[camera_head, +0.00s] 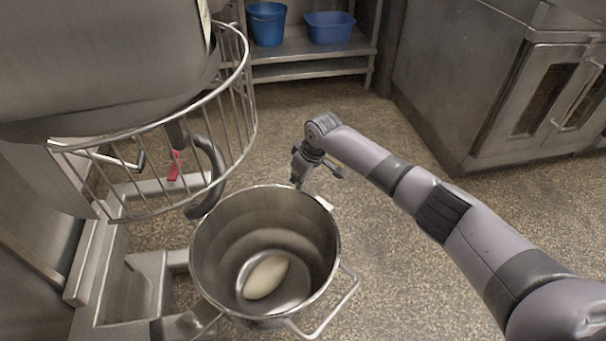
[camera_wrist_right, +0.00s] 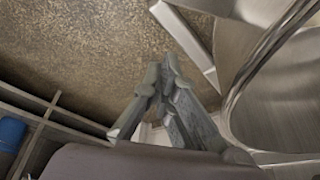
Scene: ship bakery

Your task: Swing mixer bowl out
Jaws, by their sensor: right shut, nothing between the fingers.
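The steel mixer bowl (camera_head: 212,250) stands in front of the mixer, swung out from under the head, with a pale lump of dough (camera_head: 266,277) inside. A wire bowl handle (camera_head: 335,305) sticks out at its near right side. The mixer head (camera_head: 100,60) carries a wire guard (camera_head: 150,125) and a dark hook (camera_head: 212,165). My right gripper (camera_head: 297,181) is shut and empty, just beyond the bowl's far rim. In the right wrist view the gripper fingers (camera_wrist_right: 172,92) show close beside the bowl wall (camera_wrist_right: 270,95); contact cannot be told. My left gripper is not in view.
A steel oven (camera_head: 520,100) stands at the right. A shelf (camera_head: 300,55) with a blue bucket (camera_head: 267,24) and a blue tub (camera_head: 329,27) is at the back. The speckled floor between them is clear.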

